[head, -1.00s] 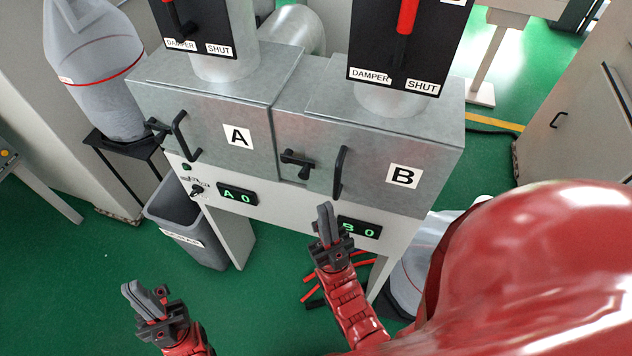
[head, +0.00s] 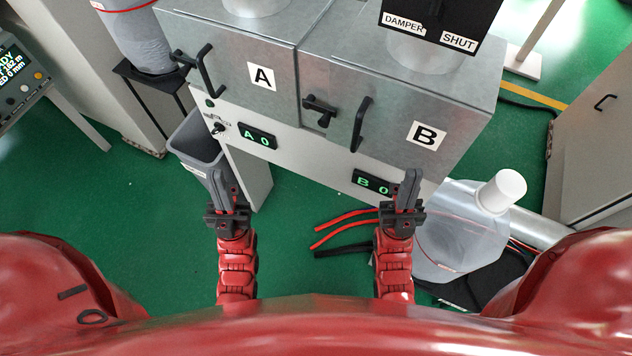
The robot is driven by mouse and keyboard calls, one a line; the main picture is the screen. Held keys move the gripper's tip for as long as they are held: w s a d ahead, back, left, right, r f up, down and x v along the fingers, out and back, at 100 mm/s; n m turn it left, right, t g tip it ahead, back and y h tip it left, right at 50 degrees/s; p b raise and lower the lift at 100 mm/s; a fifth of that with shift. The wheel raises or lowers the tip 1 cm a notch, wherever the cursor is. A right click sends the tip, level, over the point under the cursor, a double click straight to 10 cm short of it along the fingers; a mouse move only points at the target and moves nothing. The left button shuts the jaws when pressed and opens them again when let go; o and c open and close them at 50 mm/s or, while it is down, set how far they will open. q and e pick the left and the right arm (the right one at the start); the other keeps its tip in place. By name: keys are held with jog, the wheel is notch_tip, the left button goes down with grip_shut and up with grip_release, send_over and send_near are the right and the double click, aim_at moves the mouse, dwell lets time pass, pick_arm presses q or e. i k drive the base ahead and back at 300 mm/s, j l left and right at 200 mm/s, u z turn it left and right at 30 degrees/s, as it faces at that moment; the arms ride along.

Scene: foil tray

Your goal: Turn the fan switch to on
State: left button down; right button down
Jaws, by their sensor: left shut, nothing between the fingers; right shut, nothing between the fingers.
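The fan switch (head: 218,129) is a small black rotary knob on the white front panel, left of the display reading A 0 (head: 258,137). A dark green lamp (head: 210,104) sits above it. The knob is too small for me to read its position. My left gripper (head: 221,177) is shut and empty, pointing up the picture, below the switch and apart from it. My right gripper (head: 409,178) is shut and empty, in front of the display reading B 0 (head: 371,183), whose right end is close beside the fingers.
Metal boxes A (head: 230,60) and B (head: 400,105) have black handles jutting out. A grey bin (head: 196,140) stands below left. A clear bag (head: 460,235) and red and black cables (head: 345,222) lie on the green floor at right. A screen console (head: 18,75) is at far left.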

aim_at(219, 128)
jog(key=k+j+u, duration=0.1)
jog(key=j+u, duration=0.15)
jog(key=u, duration=0.2)
jog(key=k+j+u, duration=0.1)
jog(key=j+u, duration=0.55)
jog(key=u, duration=0.25)
